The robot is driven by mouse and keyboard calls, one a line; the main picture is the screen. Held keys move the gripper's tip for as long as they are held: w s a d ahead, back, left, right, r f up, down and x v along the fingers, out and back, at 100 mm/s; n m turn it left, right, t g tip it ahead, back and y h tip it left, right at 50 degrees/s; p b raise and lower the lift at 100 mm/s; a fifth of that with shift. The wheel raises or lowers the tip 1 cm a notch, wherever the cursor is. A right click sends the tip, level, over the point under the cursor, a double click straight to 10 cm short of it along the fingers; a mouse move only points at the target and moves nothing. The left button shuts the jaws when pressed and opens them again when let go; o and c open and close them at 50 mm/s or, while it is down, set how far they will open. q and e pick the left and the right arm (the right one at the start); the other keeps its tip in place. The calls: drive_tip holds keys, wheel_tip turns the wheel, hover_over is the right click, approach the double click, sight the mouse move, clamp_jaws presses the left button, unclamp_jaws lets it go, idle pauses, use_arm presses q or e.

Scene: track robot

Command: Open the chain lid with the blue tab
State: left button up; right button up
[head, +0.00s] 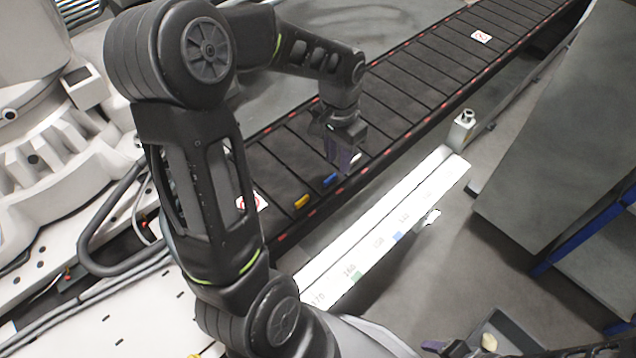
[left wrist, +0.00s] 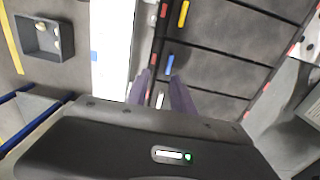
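The chain is a dark track of flat lids (head: 410,90) running from lower left to upper right in the head view. The blue tab (head: 330,180) sits near the chain's front edge, just left of and below my left gripper (head: 343,160). In the left wrist view the blue tab (left wrist: 169,64) is just beyond the fingertips, and the lid (left wrist: 205,74) beside it lies flat. My left gripper's purple fingers are apart, with nothing visibly held between them. My right gripper (head: 440,346) shows only partly at the bottom edge of the head view; its opening is unclear.
A yellow tab (head: 301,201) and a white tab (head: 355,157) flank the blue one. A white numbered rail (head: 385,230) runs along the chain's front. A grey tray (head: 505,325) with small pieces lies at lower right. A grey table (head: 560,130) stands at right.

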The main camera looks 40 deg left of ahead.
sight(330, 178)
use_arm(q)
drive_tip(key=shift+s+a+r, duration=0.15)
drive_tip(key=shift+a+r, duration=0.05)
drive_tip(key=shift+a, duration=0.55)
drive_tip(key=shift+s+a+r, duration=0.1)
drive_tip(key=shift+a+r, duration=0.05)
drive_tip(key=shift+r, duration=0.1)
use_arm(e)
drive_tip(key=shift+w+a+f, duration=0.1)
drive_tip(key=shift+a+f, duration=0.05)
drive_tip(key=shift+f, duration=0.25)
use_arm(q)
drive_tip(key=shift+f+b, duration=1.45)
drive_tip(key=shift+f, duration=2.55)
use_arm(e)
drive_tip(key=f, duration=0.3)
drive_tip(key=shift+w+d, duration=0.2)
drive_tip(key=shift+w, duration=0.1)
use_arm(q)
clamp_jaws()
